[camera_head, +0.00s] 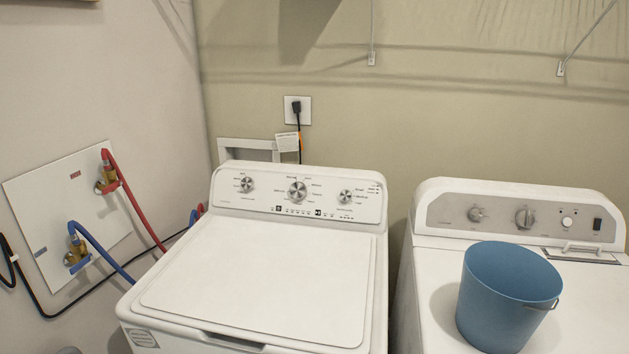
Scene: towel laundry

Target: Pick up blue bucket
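The blue bucket (502,302) stands upright on top of the white machine at the right (436,279). Its open rim faces up, and a thin metal handle hangs at its right side. I cannot see into the bottom of it. Neither of my grippers shows in the head view, and nothing is touching the bucket from my side.
A white washing machine (262,275) with a closed lid stands left of the bucket's machine, with a narrow gap between. Red (135,205) and blue (101,252) hoses run from a wall panel (68,216) at the left. Wall shelf brackets (371,40) hang above.

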